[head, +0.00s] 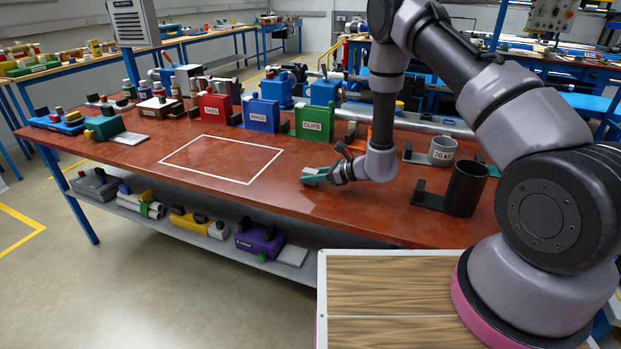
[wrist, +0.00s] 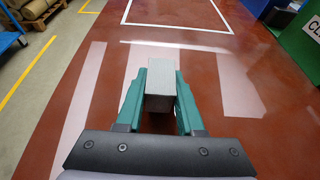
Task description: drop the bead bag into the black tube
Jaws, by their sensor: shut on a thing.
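The black tube (head: 466,190) stands upright near the right end of the red-brown bench, with a low black base piece at its left. My gripper (head: 315,175) is over the bench, left of the black tube and near the front edge. In the wrist view my gripper (wrist: 160,100) has its teal fingers shut on a pale grey block-shaped thing (wrist: 159,83). I cannot tell from its look whether this is the bead bag. No other bead bag can be made out. The inside of the tube is hidden.
A grey tube marked 20 kV (head: 442,151) stands just behind the black tube. Red, blue and green labelled bins (head: 262,114) line the back. A white outlined rectangle (head: 212,158) on the bench is empty. A wood-topped surface (head: 390,300) is in front.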

